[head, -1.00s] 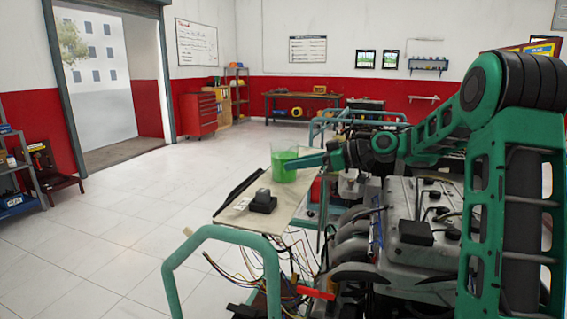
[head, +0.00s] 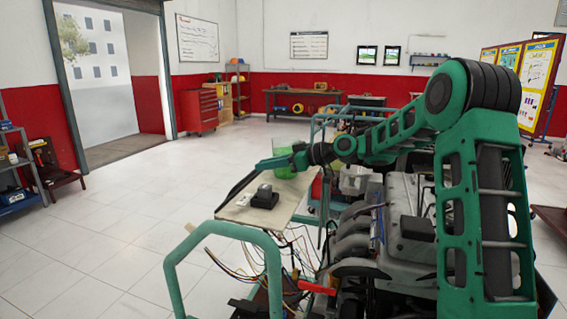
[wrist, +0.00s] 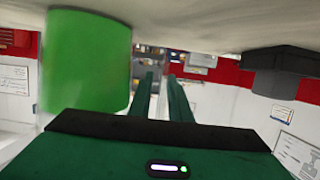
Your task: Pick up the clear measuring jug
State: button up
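The clear measuring jug (head: 287,160), holding green liquid, stands on a pale board (head: 240,214) beside the engine. My gripper (head: 262,165) reaches across in front of it, with its tips to the left of the jug in the head view. In the wrist view the scene is upside down, and the jug (wrist: 85,60) shows as a large green cylinder beside the fingers. The fingers (wrist: 160,78) are apart with a narrow gap and nothing between them. The jug is outside the gap. My arm partly covers the jug in the head view.
A small black device (head: 264,197) sits on the board near the jug; it also shows in the wrist view (wrist: 283,72). The engine (head: 400,235) and a green tube frame (head: 225,229) stand close by.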

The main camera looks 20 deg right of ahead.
jog(key=shift+a, duration=0.1)
grip_shut()
dwell(1.3)
